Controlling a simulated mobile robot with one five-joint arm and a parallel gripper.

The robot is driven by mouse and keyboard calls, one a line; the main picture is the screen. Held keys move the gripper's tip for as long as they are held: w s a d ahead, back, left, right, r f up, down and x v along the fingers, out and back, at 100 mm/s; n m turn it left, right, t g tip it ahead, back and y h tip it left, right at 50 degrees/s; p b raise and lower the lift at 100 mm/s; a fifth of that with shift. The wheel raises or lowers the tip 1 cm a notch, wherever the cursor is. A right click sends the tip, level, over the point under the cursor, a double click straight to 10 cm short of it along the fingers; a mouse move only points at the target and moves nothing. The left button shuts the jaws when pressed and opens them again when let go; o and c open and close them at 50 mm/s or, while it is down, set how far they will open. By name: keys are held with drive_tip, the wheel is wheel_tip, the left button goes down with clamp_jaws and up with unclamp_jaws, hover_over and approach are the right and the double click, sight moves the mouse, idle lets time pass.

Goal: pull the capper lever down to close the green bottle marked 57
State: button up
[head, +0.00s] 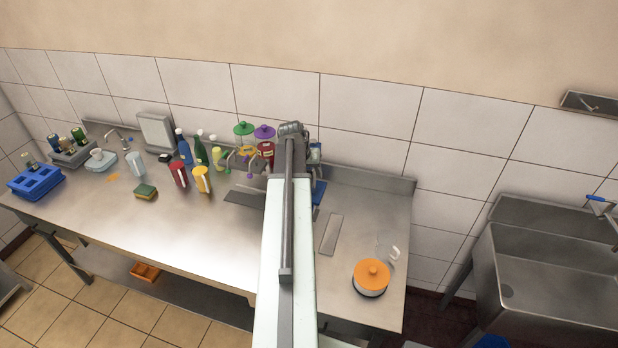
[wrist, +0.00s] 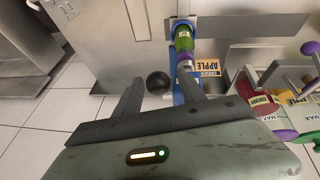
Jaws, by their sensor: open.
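In the wrist view my gripper (wrist: 161,80) is open, with one finger on each side of a round black knob (wrist: 158,83). The knob looks like the end of the capper lever; whether the fingers touch it I cannot tell. The number on the bottle is too small to read. In the head view my own arm hides the capper and the gripper's fingers.
In the head view, pump jars with green and purple tops (head: 244,129) and several bottles (head: 200,153) stand left of my arm. An orange-lidded pot (head: 371,275) stands at the right on the steel counter (head: 225,235). The counter's front middle is clear. A sink (head: 550,265) is at right.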

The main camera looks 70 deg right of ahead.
clamp_jaws()
idle(1.2)
